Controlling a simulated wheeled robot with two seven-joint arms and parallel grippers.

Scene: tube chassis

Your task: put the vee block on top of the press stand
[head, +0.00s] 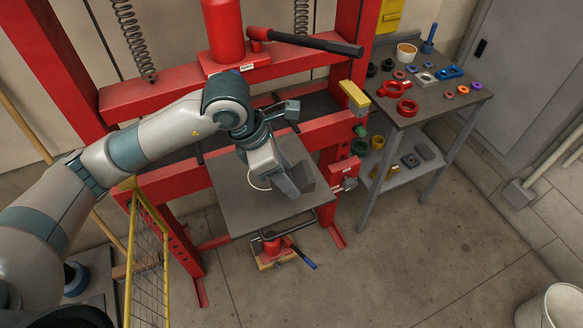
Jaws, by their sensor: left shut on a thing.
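My left gripper (287,184) points down over the grey plate of the press stand (232,208). It is shut on a grey piece that I take for the vee block; the hand and fingers hide most of it, so its shape is unclear. The fingertips are over the right-middle part of the plate. I cannot tell whether the held piece touches the plate. The plate juts out in front of the red press frame (168,185). My right gripper is not in view.
A red cylinder (223,30) and a black-handled lever (310,43) are above. A side bench (447,100) at right holds several small parts, with more on its lower shelf. A yellow mesh guard (146,255) stands at left.

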